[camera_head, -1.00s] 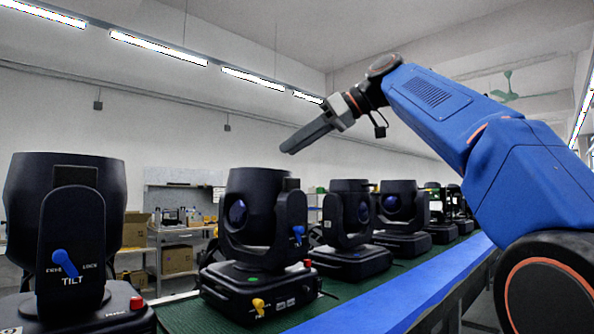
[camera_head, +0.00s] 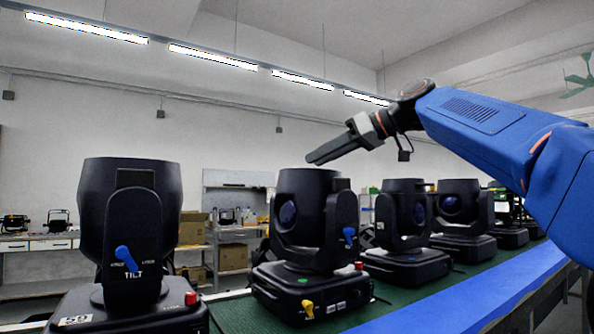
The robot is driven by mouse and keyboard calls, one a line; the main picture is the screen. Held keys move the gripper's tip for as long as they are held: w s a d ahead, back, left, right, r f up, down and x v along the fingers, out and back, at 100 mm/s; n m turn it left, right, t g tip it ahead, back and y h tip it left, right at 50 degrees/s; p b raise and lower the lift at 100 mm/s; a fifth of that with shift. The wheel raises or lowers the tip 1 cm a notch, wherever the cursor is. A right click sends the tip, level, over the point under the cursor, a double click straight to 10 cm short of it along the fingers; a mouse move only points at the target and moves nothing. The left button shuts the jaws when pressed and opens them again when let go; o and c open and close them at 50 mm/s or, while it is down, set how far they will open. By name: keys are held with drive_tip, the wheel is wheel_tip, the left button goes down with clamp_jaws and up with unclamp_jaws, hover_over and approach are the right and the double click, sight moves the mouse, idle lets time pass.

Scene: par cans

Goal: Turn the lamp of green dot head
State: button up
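The green dot head (camera_head: 312,245) is a black moving-head lamp, second from the left in the row. A small green dot (camera_head: 303,281) shows on its base. A blue lever (camera_head: 349,236) is on the yoke's side, and a yellow lever (camera_head: 308,309) and red button (camera_head: 359,266) are on the base. My gripper (camera_head: 320,155) is above this head, pointing left and a little down, apart from it. Its fingers look like one dark bar from the side, so its opening cannot be told.
A larger head (camera_head: 130,215) marked TILT stands close at the left. Several similar heads, the nearest of them (camera_head: 405,215), stand to the right. All are on a green mat (camera_head: 235,317) edged by a blue strip (camera_head: 450,300). Shelves with boxes (camera_head: 233,257) are behind.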

sight(296, 169)
drive_tip(key=x, duration=0.7)
drive_tip(key=shift+w+a+f, duration=0.15)
drive_tip(key=shift+a, duration=0.15)
drive_tip(key=shift+c, duration=0.7)
clamp_jaws()
